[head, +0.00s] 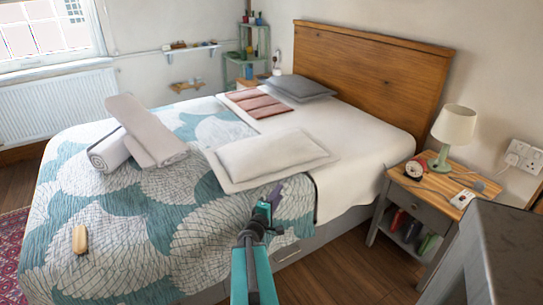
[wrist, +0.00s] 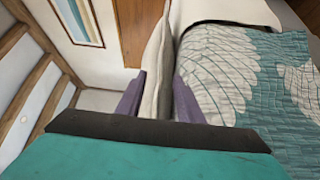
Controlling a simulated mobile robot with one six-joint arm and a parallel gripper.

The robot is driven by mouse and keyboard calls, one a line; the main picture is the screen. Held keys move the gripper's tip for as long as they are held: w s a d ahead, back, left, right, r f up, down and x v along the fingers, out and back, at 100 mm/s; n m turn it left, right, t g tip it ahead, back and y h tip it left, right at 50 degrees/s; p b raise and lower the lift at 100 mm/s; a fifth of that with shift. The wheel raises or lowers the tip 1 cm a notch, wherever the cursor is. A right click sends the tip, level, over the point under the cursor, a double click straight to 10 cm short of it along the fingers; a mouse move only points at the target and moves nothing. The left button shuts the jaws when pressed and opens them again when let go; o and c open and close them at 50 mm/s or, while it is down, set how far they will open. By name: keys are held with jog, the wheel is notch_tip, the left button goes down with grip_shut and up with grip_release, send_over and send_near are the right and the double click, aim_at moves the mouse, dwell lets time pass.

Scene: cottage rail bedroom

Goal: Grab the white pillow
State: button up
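The white pillow (head: 270,155) lies flat on the near half of the bed, right of the middle, with a wide flat border. My gripper (head: 273,194) is at its front edge, low over the patterned quilt. In the wrist view, which is turned sideways, the pillow (wrist: 158,50) shows edge-on between the two purple fingers of my gripper (wrist: 157,80). The fingers are spread apart, one on each side of the pillow's edge. I cannot tell whether either finger touches it, or how deep the edge reaches between them.
The bed has a teal and white quilt (head: 110,240). A grey pillow (head: 297,88) and pink folded cloth (head: 258,103) lie toward the headboard (head: 370,75). Rolled towels (head: 145,130) and a wooden brush (head: 80,239) are left. A nightstand (head: 420,200) with a lamp (head: 453,128) stands right.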

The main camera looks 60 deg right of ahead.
jog(key=shift+d+f+b, duration=0.15)
jog(key=shift+b, duration=0.25)
jog(key=b, duration=1.1)
send_near(290, 176)
jog(key=d, duration=0.1)
jog(key=shift+d+p, duration=0.4)
jog(key=shift+d, duration=1.35)
jog(key=shift+w+d+p, duration=0.1)
jog(key=shift+d+p, duration=0.35)
jog(key=shift+d, duration=2.15)
grip_shut()
